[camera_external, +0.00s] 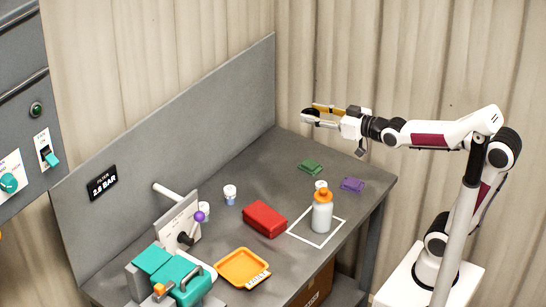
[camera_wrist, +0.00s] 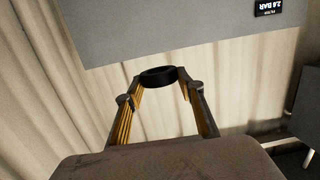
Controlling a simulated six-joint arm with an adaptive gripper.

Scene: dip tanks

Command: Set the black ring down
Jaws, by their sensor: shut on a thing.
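The black ring (camera_wrist: 158,77) sits between the fingertips of my gripper (camera_wrist: 159,83) in the wrist view, with a fingertip at each side of it. In the external view my gripper (camera_external: 311,114) is raised in the air beyond the far right end of the grey table (camera_external: 340,162), pointing left. The black ring (camera_external: 311,113) shows there as a small dark shape at the fingertips, partly hidden by the finger.
A white square outline (camera_external: 301,238) surrounds a white bottle (camera_external: 322,215) with an orange cap. A red box (camera_external: 265,219), orange tray (camera_external: 231,267), green piece (camera_external: 310,167) and purple piece (camera_external: 352,185) lie on the table. A grey panel (camera_external: 180,150) rises along its back.

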